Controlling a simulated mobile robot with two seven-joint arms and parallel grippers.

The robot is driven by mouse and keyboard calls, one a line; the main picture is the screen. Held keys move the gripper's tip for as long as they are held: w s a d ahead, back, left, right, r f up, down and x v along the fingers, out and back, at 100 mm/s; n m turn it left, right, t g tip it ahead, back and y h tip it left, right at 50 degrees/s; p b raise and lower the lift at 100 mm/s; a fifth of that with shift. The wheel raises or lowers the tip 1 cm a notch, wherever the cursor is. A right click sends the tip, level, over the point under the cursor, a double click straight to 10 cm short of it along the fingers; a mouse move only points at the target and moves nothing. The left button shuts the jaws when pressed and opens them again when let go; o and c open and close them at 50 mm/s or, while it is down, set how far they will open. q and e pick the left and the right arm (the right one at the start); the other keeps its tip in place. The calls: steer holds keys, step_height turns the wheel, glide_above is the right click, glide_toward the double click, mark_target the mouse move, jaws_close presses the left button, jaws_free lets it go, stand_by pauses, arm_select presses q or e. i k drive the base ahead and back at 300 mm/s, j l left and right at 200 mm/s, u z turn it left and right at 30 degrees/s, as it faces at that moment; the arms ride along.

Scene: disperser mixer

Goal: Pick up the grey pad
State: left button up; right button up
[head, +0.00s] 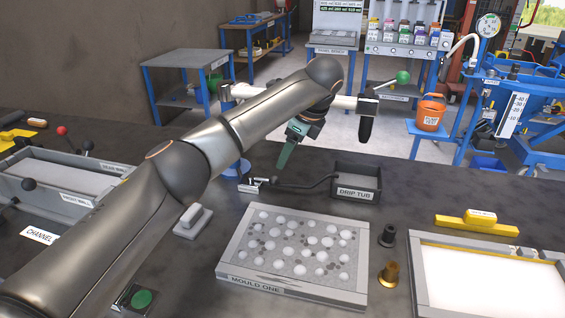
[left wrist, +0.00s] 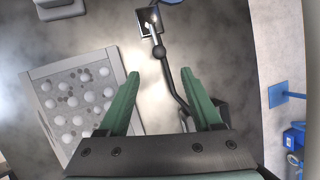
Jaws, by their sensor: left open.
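The grey pad (head: 194,222) is a small light grey block with a raised grip on top, lying on the dark bench left of the mould tray. A light grey piece that looks like it shows at the top left of the left wrist view (left wrist: 60,8), cut by the edge. My left gripper (head: 285,158) has green fingers and hangs above the bench, behind and to the right of the pad, apart from it. In the left wrist view its fingers (left wrist: 160,74) are spread with nothing between them. My right gripper is not in view.
The MOULD ONE tray (head: 234,268) stands right of the pad. A black lever (head: 300,186) and the DRIP TUB (head: 357,194) lie behind it. A green button (head: 141,299) sits in front, a channel (head: 60,195) at left. Bare bench surrounds the pad.

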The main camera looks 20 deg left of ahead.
mark_target(195, 219)
steer(key=k, duration=1.5)
